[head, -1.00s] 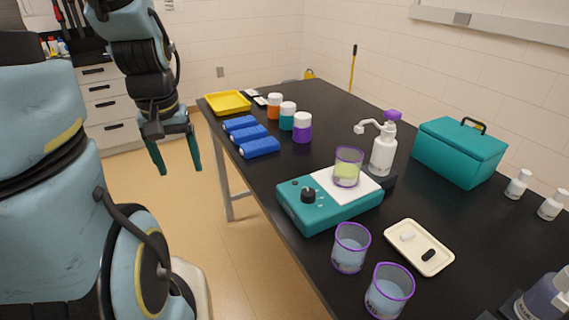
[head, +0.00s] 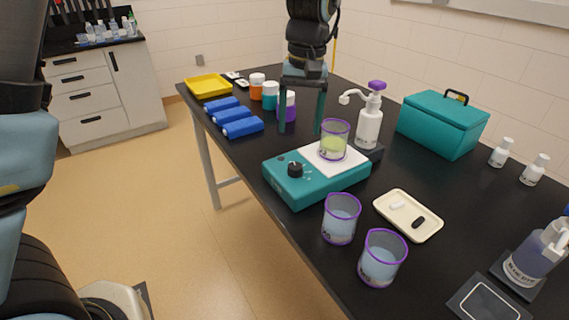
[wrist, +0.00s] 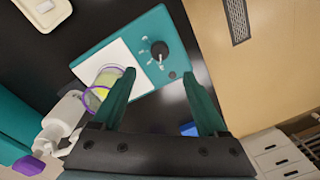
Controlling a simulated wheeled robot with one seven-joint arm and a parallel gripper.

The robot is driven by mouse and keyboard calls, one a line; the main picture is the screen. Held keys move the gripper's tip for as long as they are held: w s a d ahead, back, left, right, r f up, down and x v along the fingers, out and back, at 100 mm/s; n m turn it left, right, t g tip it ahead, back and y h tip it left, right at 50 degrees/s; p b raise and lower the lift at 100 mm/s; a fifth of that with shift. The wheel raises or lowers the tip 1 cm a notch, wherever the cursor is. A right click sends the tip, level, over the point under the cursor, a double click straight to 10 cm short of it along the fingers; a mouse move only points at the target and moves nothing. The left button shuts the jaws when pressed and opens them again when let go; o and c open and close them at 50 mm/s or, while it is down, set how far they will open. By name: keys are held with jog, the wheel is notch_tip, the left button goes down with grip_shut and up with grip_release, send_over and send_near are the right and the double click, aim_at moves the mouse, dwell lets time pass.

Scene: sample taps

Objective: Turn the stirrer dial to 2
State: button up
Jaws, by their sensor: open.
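The teal stirrer (head: 313,190) stands near the table's front edge, with a white plate on top. Its black dial (head: 295,170) is on the left of its top face; printed marks sit beside it but are too small to read. A purple-rimmed beaker of yellow-green liquid (head: 333,140) stands on the white plate. My gripper (head: 300,131) is open and empty, fingers pointing down, above and behind the stirrer. In the wrist view the dial (wrist: 159,49) shows beyond the gap between the fingertips (wrist: 158,72), apart from them, and the stirrer body (wrist: 148,28) lies ahead.
A white pump bottle (head: 369,128) stands right of the beaker. Two purple-rimmed beakers (head: 341,218) (head: 381,258) and a cream tray (head: 408,215) are in front. Blue racks (head: 242,127), small jars (head: 270,95) and a teal box (head: 442,124) stand around the stirrer.

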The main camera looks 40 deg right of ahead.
aim_at(295, 166)
jog(key=f+p, duration=0.1)
jog(key=f, duration=0.2)
jog(key=f+p, duration=0.1)
jog(key=f, duration=0.6)
jog(key=shift+w+a+f+p, duration=0.1)
jog(key=shift+a+f+p, duration=0.15)
jog(key=shift+f+p, duration=0.15)
grip_shut()
